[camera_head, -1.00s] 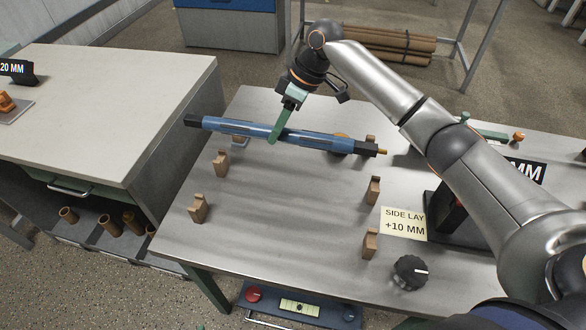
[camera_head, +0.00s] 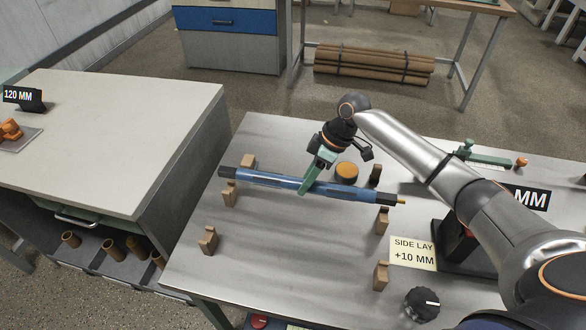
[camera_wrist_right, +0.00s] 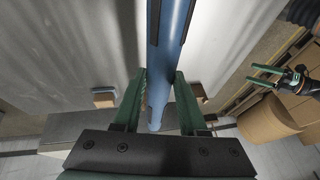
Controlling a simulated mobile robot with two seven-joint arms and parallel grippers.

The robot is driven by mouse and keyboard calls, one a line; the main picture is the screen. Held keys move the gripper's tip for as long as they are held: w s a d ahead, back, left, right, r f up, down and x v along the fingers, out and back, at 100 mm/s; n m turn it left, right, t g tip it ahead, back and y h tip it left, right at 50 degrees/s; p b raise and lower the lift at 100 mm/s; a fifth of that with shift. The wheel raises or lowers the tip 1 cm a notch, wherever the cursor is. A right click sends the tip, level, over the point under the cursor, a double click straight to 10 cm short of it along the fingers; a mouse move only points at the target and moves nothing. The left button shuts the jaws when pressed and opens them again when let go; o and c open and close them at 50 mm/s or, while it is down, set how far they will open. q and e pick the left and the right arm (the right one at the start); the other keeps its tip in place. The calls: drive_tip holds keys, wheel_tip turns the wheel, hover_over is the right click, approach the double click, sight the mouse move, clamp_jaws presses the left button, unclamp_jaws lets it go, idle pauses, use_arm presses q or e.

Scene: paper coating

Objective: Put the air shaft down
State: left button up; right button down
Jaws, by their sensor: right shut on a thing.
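The air shaft (camera_head: 345,192) is a long blue bar with black ends and a brass tip at the right. My right gripper (camera_head: 304,188) is shut around its middle, and the wrist view shows the shaft (camera_wrist_right: 169,30) between the green fingers (camera_wrist_right: 160,85). The shaft lies across the table near a pair of wooden cradles: its left end is by the left cradle (camera_head: 229,194), its right end by the right cradle (camera_head: 382,221). I cannot tell whether it touches them. My left gripper (camera_wrist_right: 268,76) shows open and empty in the wrist view.
More cradles stand behind (camera_head: 248,162) and in front (camera_head: 208,240) on the grey table (camera_head: 290,260). An orange-topped knob (camera_head: 346,170) is behind the shaft. A "SIDE LAY +10 MM" card (camera_head: 412,254) and a black knob (camera_head: 422,303) are front right. The table's middle front is clear.

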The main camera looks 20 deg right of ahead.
drive_tip(key=shift+r, duration=0.15)
idle(0.3)
drive_tip(key=shift+p, duration=0.55)
drive_tip(key=shift+f+b, duration=1.55)
drive_tip(key=shift+f, duration=1.35)
drive_tip(key=c, duration=0.6)
unclamp_jaws()
drive_tip(key=shift+c, duration=0.2)
drive_tip(key=shift+o, duration=1.3)
drive_tip(key=shift+s+f, duration=0.1)
drive_tip(key=shift+f, duration=0.05)
drive_tip(key=v, duration=1.2)
drive_tip(key=shift+d+r, duration=0.15)
drive_tip(key=shift+r, duration=0.2)
